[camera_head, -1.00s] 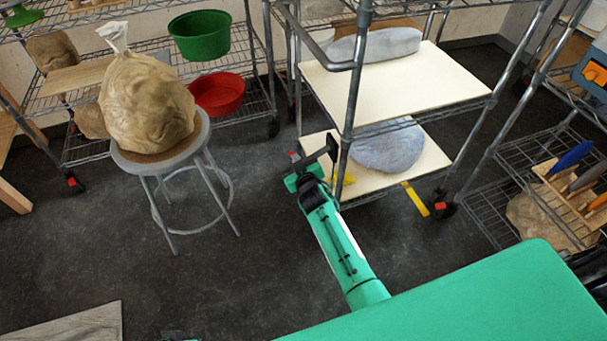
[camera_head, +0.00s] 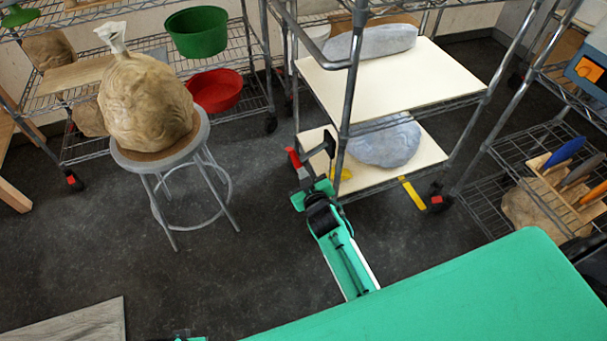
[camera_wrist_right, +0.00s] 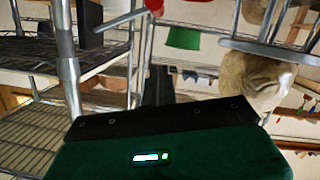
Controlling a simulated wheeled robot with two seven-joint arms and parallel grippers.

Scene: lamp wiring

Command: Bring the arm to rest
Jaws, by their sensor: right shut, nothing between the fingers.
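My right arm (camera_head: 345,262) reaches from the bottom of the head view toward the foot of the metal cart. My right gripper (camera_head: 316,166) is at its far end, shut and empty, with dark fingers in front of the cart's lower shelf. I cannot tell whether it touches the cart. In the right wrist view the dark green hand casing with a black plate fills the bottom, and the fingertips do not show. My left gripper is not in clear view.
The cart's upper shelf (camera_head: 400,85) and lower shelf (camera_head: 427,150) hold grey lumps. A stool (camera_head: 165,158) bears a wrapped clay lump (camera_head: 146,105). Wire shelving stands at the back left and right. The floor (camera_head: 250,270) between the stool and my arm is clear.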

